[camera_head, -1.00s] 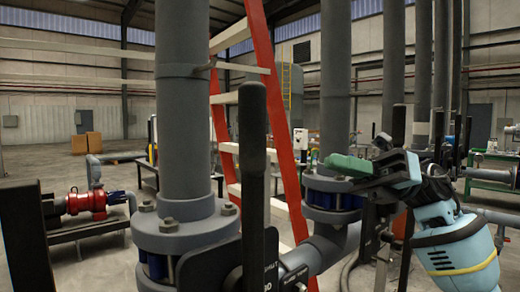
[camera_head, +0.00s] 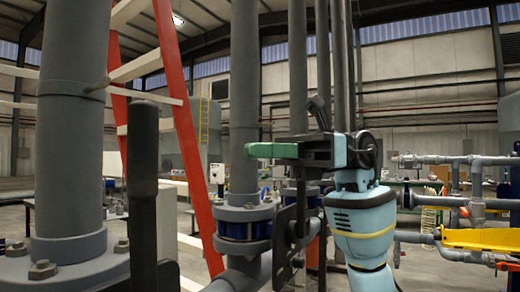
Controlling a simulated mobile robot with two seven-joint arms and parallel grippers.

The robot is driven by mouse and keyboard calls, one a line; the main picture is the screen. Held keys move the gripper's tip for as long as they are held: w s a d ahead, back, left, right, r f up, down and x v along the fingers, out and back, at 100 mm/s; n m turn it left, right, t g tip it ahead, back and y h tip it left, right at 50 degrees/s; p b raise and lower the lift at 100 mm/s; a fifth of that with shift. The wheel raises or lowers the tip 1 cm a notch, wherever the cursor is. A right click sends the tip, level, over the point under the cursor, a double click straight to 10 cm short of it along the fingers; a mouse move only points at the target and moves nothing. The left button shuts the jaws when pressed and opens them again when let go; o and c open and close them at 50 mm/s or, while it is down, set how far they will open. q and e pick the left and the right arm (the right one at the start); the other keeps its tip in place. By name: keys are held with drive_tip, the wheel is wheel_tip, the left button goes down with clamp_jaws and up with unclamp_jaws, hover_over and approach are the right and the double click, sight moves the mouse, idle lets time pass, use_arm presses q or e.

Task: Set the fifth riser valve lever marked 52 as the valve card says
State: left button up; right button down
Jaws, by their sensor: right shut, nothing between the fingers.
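My right gripper (camera_head: 268,150) has green fingertips that point left, and it is shut and empty. It is in front of the second riser from the left, above that riser's flange. A black upright valve lever (camera_head: 143,185) stands by the nearest riser at the left, apart from the gripper. A dark valve plate (camera_head: 290,228) shows below the gripper at the second riser. A dark tilted bar (camera_head: 319,112) shows just above the gripper; I cannot tell whether it is a lever. No marking 52 or valve card can be read. My left gripper is out of view.
A thick grey riser (camera_head: 72,130) with a bolted flange fills the left. A red-sided ladder (camera_head: 185,135) leans behind it. The second riser (camera_head: 243,90) and more pipes stand in a row beyond. Pipework and a yellow tray (camera_head: 480,239) are at the right.

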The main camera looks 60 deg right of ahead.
drive_tip(key=p+x, duration=0.1)
drive_tip(key=x, duration=1)
